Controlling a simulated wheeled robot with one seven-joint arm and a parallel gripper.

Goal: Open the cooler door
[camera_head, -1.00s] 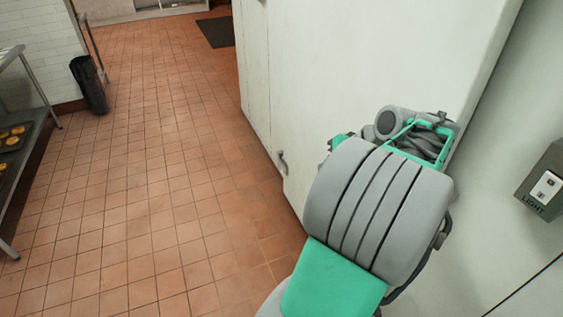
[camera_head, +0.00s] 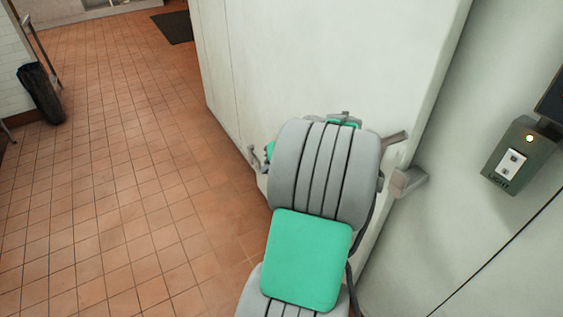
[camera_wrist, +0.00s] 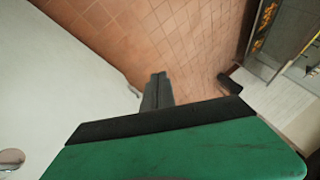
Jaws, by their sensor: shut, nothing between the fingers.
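The cooler door appears to be the large white panel (camera_head: 320,60) at the centre of the head view. Whether the panel stands ajar I cannot tell. My gripper (camera_wrist: 157,92) is shut and empty in the wrist view, with red floor tiles beyond its fingers. A white surface (camera_wrist: 60,80) lies to its left, with a round metal fitting (camera_wrist: 12,158) at the lower left edge. In the head view my arm hides the gripper.
A grey light switch box (camera_head: 515,155) is on the pale wall at the right. Open tiled floor (camera_head: 120,190) stretches along the left. A black bin (camera_head: 40,92) stands at the far left, and a dark mat (camera_head: 173,27) lies at the back.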

